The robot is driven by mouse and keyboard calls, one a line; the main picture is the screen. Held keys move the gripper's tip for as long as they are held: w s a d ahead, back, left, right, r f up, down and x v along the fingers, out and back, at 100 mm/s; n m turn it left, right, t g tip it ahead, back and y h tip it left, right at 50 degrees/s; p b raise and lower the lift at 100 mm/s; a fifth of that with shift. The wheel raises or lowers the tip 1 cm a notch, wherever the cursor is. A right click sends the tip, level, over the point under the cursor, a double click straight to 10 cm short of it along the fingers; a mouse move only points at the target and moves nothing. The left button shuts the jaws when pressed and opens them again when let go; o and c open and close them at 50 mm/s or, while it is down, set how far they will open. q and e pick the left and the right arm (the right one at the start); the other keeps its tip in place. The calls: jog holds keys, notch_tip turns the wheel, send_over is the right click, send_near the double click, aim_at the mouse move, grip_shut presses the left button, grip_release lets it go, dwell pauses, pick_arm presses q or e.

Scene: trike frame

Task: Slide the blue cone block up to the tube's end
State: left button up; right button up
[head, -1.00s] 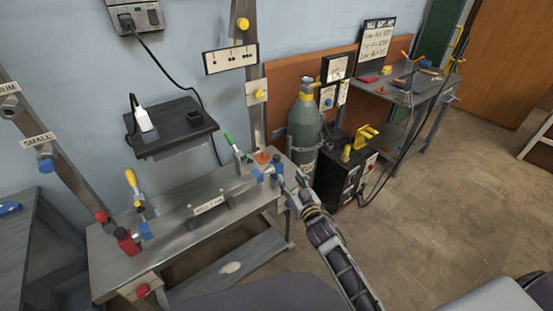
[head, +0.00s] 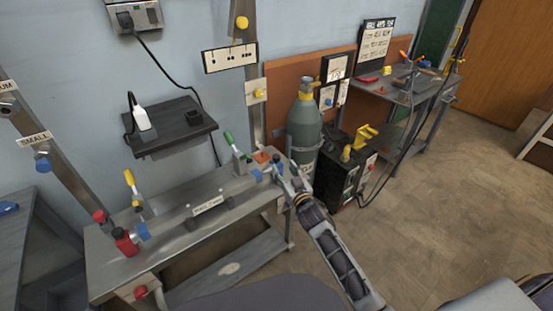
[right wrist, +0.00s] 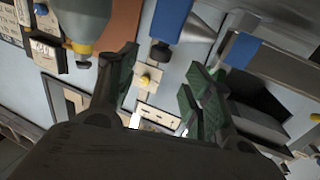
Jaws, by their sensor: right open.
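The blue cone block (right wrist: 170,20) shows at the top of the right wrist view, with a grey metal cone on its right side and a dark knob below. In the head view the blue cone block (head: 278,167) is small, at the right end of the steel bench. A grey tube (right wrist: 285,66) with a blue piece (right wrist: 241,50) on it lies right of the cone, with a gap between. My right gripper (right wrist: 162,82) is open, its green-padded fingers apart and nothing between them. In the head view my right gripper (head: 285,178) is close beside the block, partly hiding it. My left gripper is out of view.
A green-grey gas cylinder (head: 304,128) and a black welding machine (head: 343,165) stand just right of the bench. A green-handled clamp (head: 230,142) and a red fixture (head: 125,242) are on the bench. A dark wall shelf (head: 172,127) hangs behind.

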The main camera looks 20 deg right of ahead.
aim_at(278, 160)
jog(key=shift+w+a, duration=0.15)
jog(key=shift+w, duration=1.25)
jog(key=shift+w+a+b, duration=0.2)
jog(key=shift+w+b, duration=0.55)
jog(key=shift+w, duration=1.45)
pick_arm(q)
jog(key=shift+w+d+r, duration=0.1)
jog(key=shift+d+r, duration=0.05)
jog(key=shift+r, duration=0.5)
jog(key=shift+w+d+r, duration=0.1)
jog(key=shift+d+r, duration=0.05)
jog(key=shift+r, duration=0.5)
pick_arm(e)
jog(key=shift+w, duration=0.55)
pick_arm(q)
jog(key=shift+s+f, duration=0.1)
pick_arm(e)
grip_shut()
